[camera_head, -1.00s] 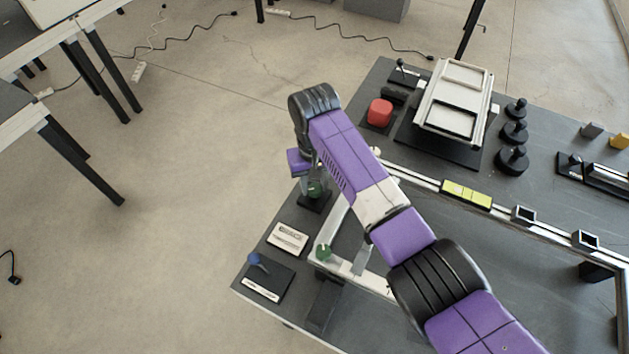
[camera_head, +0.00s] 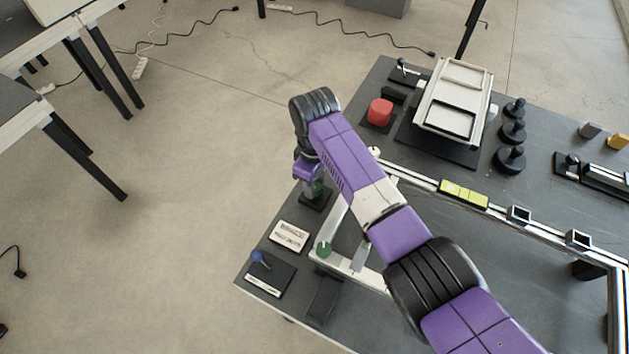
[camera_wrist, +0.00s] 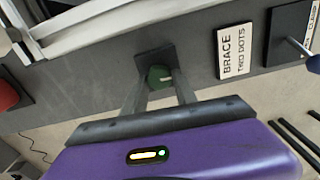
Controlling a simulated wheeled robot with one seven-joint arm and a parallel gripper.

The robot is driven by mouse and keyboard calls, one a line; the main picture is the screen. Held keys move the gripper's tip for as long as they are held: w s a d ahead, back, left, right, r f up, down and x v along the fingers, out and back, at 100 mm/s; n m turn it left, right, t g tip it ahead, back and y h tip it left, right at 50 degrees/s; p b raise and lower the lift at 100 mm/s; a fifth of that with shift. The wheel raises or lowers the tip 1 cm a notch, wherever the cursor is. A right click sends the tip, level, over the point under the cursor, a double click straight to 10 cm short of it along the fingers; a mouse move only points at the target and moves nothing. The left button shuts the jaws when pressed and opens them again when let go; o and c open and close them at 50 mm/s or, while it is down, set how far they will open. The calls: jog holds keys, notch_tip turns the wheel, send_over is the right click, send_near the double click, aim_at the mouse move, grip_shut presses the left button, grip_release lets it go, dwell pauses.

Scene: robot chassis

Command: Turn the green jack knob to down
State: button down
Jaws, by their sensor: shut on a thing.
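A green knob (camera_wrist: 158,75) with a pale mark on its top stands on a black square base, between my gripper's two grey fingers in the wrist view. My gripper (camera_wrist: 160,82) is shut on this knob, with one finger on each side. In the head view the knob (camera_head: 317,188) shows partly below my purple wrist, on its black base near the table's left edge. The fingers are mostly hidden there. A second green knob (camera_head: 323,249) sits on the white frame, nearer the camera and apart from my gripper.
A white label plate reading "BRACE TWO DOTS" (camera_head: 289,236) and a blue-knobbed lever (camera_head: 261,259) lie nearer the camera on the table. A red button (camera_head: 380,112) and a white-framed platform (camera_head: 452,105) stand farther back. Open floor lies left of the table.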

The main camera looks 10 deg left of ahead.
jog(key=shift+n, duration=0.4)
jog(key=c, duration=1)
grip_release()
jog(key=shift+r, duration=3.95)
